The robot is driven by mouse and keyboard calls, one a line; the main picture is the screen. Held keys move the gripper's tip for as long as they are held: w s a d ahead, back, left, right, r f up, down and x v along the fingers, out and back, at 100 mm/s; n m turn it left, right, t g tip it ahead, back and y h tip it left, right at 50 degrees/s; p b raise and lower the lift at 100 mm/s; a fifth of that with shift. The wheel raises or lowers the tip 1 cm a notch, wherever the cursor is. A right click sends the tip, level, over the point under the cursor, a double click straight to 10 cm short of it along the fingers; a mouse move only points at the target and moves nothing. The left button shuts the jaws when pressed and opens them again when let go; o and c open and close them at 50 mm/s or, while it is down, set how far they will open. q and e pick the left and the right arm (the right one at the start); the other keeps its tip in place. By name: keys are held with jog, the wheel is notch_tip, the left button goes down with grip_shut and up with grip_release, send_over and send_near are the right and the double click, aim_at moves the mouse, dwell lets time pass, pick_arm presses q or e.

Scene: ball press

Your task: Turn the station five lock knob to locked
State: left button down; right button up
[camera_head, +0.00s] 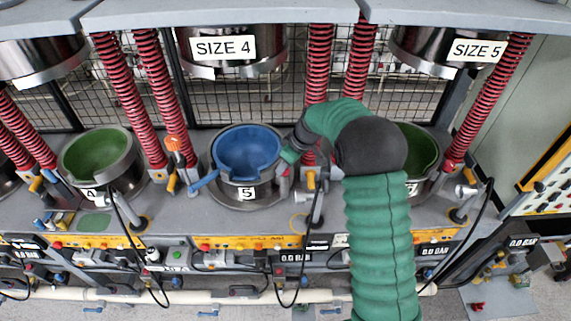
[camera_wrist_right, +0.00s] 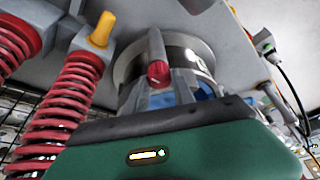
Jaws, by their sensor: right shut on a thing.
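Station five's metal pot (camera_head: 214,160) holds a blue bowl (camera_head: 250,148) and carries a label reading 5 (camera_head: 247,193). My right arm comes up from the bottom right and bends left. My right gripper (camera_head: 288,156) is at the right rim of this pot, small and partly hidden by its own wrist in the head view. In the right wrist view a grey knob with a red end (camera_wrist_right: 158,72) stands against the pot wall (camera_wrist_right: 198,58). The gripper is shut on this knob; the finger contact is mostly hidden. My left gripper is out of view.
Red springs (camera_head: 153,83) stand behind and between the pots. A green bowl (camera_head: 97,153) sits in station 4 on the left. Another green bowl (camera_head: 424,146) is partly behind my arm. Black hoses (camera_head: 317,212) hang over the bench front. Yellow knobs (camera_head: 311,181) stand on the bench.

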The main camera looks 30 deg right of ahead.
grip_shut()
jog(key=shift+m, duration=0.3)
jog(key=shift+m+h, duration=0.4)
jog(key=shift+m, duration=0.1)
jog(key=shift+a+r+m, duration=0.1)
jog(key=shift+m, duration=0.7)
jog(key=m+h+p, duration=0.1)
jog(key=m, duration=0.1)
jog(key=shift+a+m+h, duration=0.1)
jog(key=shift+m+h, duration=0.2)
jog(key=shift+m, duration=0.1)
jog(key=shift+m+h+p, duration=0.3)
jog(key=shift+m+p, duration=0.1)
jog(key=shift+m, duration=0.3)
